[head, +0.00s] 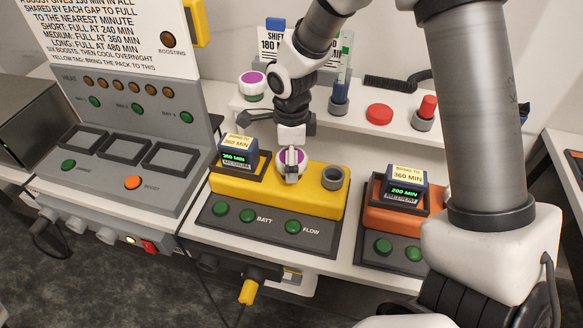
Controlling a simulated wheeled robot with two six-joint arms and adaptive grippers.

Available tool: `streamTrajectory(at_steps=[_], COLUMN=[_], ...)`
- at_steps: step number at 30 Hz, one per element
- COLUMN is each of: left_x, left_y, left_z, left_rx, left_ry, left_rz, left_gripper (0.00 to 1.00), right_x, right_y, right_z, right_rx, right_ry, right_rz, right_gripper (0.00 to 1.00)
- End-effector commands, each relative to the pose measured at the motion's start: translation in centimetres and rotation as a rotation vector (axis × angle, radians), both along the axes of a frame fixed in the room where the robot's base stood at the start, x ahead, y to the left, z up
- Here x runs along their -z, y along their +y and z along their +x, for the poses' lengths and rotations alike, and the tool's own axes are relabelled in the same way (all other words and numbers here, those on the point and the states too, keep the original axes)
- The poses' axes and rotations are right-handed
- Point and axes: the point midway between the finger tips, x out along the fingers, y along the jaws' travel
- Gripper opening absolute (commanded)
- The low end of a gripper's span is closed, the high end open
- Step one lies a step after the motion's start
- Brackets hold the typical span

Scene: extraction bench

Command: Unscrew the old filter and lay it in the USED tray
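My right arm comes in from the right and over the back. A similar purple-topped white filter (253,80) stands on the back shelf. No tray marked USED can be read in this view. My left gripper is not in view.
An empty round socket (333,178) is in the yellow unit. An orange unit (375,217) stands to the right, partly behind my arm. A grey panel (135,185) with empty black frames is at the left. The back shelf (310,132) holds a red disc (379,114) and a red-topped item (427,108).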

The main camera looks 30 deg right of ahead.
Motion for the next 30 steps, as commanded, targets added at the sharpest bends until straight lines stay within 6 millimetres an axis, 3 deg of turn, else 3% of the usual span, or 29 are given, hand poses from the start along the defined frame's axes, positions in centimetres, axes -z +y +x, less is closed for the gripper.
streamTrajectory(at_steps=[5, 7, 11, 12, 16, 19, 30], left_x=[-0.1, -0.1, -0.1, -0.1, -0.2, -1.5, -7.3], left_y=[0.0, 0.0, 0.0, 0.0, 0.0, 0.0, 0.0], left_z=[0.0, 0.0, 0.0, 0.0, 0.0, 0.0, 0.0], left_rx=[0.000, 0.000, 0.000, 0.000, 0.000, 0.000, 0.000], left_ry=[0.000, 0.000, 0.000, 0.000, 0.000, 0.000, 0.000], left_rz=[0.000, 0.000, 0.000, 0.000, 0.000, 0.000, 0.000], left_gripper=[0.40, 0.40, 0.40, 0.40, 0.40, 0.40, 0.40], right_x=[-0.1, -0.1, -0.1, 0.0, -0.1, -0.6, -0.9], right_y=[0.0, 0.0, 0.0, 0.0, 0.0, 0.0, 0.0], right_z=[0.0, 0.0, 0.0, 0.0, 0.0, -0.1, -0.1], right_rx=[0.011, 0.011, 0.009, 0.009, -0.003, -0.127, -0.999], right_ry=[0.000, 0.000, 0.000, 0.000, 0.001, 0.003, 0.005], right_rz=[0.000, 0.000, 0.000, 0.000, -0.001, -0.001, 0.003], right_gripper=[1.00, 0.82, 0.36, 0.32, 0.31, 0.31, 0.31])
